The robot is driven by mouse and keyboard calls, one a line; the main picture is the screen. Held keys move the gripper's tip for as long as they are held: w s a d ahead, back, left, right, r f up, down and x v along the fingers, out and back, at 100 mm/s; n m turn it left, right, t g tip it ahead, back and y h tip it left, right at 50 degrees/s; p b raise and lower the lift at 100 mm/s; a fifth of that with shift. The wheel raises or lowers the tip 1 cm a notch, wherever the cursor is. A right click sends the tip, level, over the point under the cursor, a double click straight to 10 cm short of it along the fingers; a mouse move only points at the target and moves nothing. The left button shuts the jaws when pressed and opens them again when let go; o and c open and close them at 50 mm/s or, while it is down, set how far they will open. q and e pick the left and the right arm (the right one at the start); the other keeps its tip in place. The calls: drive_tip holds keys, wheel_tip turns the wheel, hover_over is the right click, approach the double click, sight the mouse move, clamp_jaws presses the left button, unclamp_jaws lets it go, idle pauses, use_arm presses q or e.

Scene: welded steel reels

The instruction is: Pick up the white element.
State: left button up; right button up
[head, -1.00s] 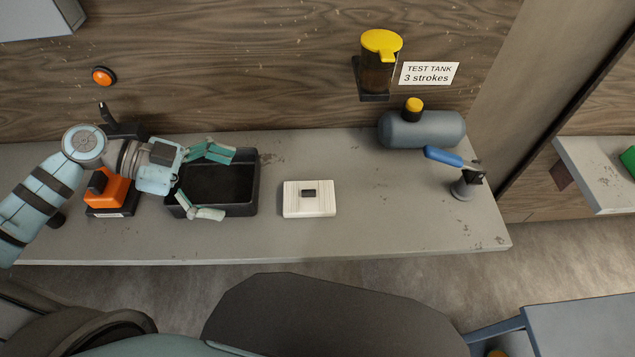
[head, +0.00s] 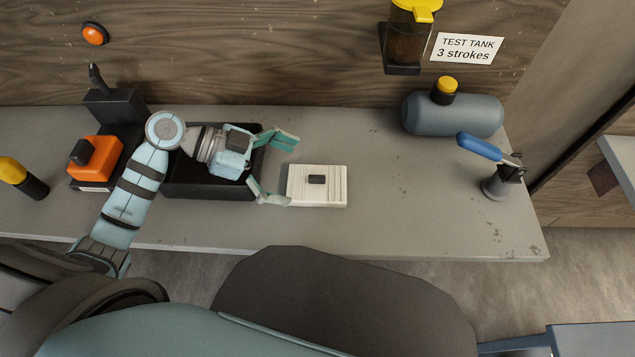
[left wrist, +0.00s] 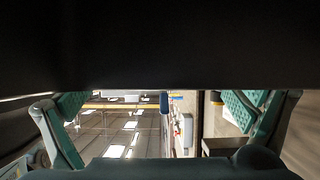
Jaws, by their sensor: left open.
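The white element (head: 333,187) is a flat ribbed block with a small black grip on top. It lies on the grey bench in the head view. My left gripper (head: 283,170) is open and empty. Its fingertips are just left of the white element, one towards the wall and one towards the bench's front edge. I cannot tell from above how high they are over the bench. The left wrist view shows the two green fingers spread apart; I cannot surely make out the element there. My right gripper is not in view.
A black tray (head: 205,190) lies under my left wrist. An orange block (head: 98,160) stands left. A grey tank (head: 453,117) and a blue-handled lever (head: 480,147) stand at the right. The bench (head: 405,200) is clear between the element and the lever.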

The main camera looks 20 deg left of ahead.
sight(310, 176)
use_arm(q)
drive_tip(key=x, duration=0.5)
drive_tip(key=c, duration=2)
